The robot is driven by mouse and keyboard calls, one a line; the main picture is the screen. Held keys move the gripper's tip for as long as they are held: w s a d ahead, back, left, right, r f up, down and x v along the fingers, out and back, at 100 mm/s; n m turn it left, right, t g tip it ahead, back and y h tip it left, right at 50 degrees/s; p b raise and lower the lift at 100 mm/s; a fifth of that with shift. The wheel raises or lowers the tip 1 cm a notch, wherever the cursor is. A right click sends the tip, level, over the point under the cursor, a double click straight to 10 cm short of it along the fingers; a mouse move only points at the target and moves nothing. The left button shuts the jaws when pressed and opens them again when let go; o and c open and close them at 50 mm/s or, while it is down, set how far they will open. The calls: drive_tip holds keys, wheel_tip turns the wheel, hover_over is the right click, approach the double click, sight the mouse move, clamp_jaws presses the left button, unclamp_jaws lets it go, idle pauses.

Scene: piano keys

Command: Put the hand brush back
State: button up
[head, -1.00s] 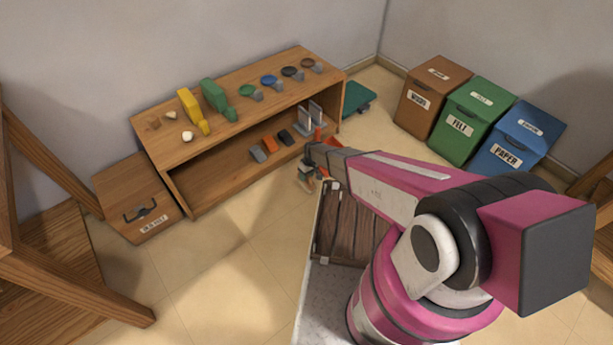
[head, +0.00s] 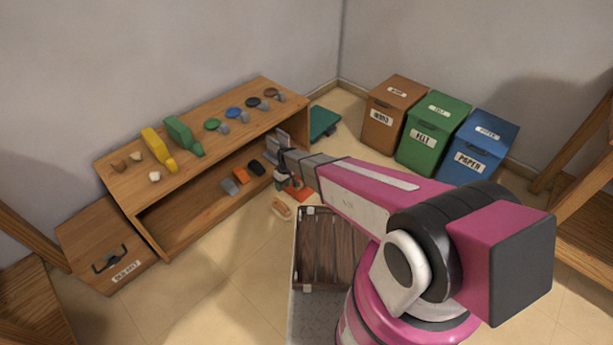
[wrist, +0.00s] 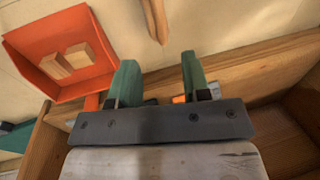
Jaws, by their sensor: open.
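My gripper (wrist: 159,78) is open, its two green fingers apart with nothing held between them. In the head view it (head: 281,180) is small and points down at the right end of the low wooden shelf. A tan, elongated thing that looks like the hand brush (head: 281,207) lies on the floor in front of the shelf, just below my gripper in the picture. In the wrist view, a wooden piece that is probably its handle (wrist: 155,20) shows at the top edge, beyond the fingertips and apart from them. The rest of it is out of that frame.
An orange dustpan (wrist: 88,78) holding wooden blocks lies beside the brush. The wooden shelf (head: 205,205) carries several tools on top and small blocks inside. A wooden box (head: 85,235) stands left of it. Brown, green and blue bins (head: 487,130) stand at right. Floor at front left is clear.

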drive_tip(key=s+d+r+m, duration=0.3)
drive_tip(key=s+d+r, duration=0.1)
drive_tip(key=d+r, duration=0.7)
drive_tip(key=s+d+r+m+t+h, duration=0.1)
drive_tip(key=s+d+r+m, duration=0.2)
drive_tip(key=d+r, duration=0.9)
drive_tip(key=s+d+r+m, duration=0.4)
drive_tip(key=s+d+r, duration=0.1)
drive_tip(key=d+r, duration=0.6)
drive_tip(key=shift+s+d+r+t+h, duration=0.2)
drive_tip(key=shift+s+r+t+h, duration=0.15)
drive_tip(key=shift+r, duration=0.25)
